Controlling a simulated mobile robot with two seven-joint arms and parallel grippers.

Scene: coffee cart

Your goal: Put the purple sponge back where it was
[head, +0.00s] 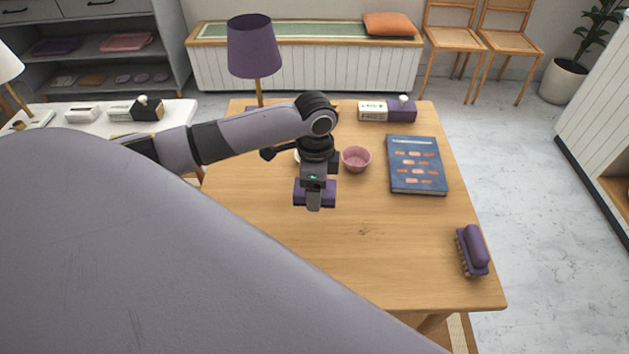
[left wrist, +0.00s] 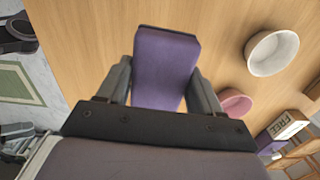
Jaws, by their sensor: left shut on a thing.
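The purple sponge (left wrist: 165,62) is a flat block held between the two fingers of my left gripper (left wrist: 160,80) in the left wrist view. In the head view the sponge (head: 300,195) shows on both sides of the left gripper (head: 315,200), over the middle of the wooden table (head: 340,260). The gripper is shut on it. I cannot tell exactly how high it is above the tabletop. My right gripper is not in view.
A pink bowl (head: 356,159) and a mostly hidden white bowl (left wrist: 272,52) are close by the gripper.

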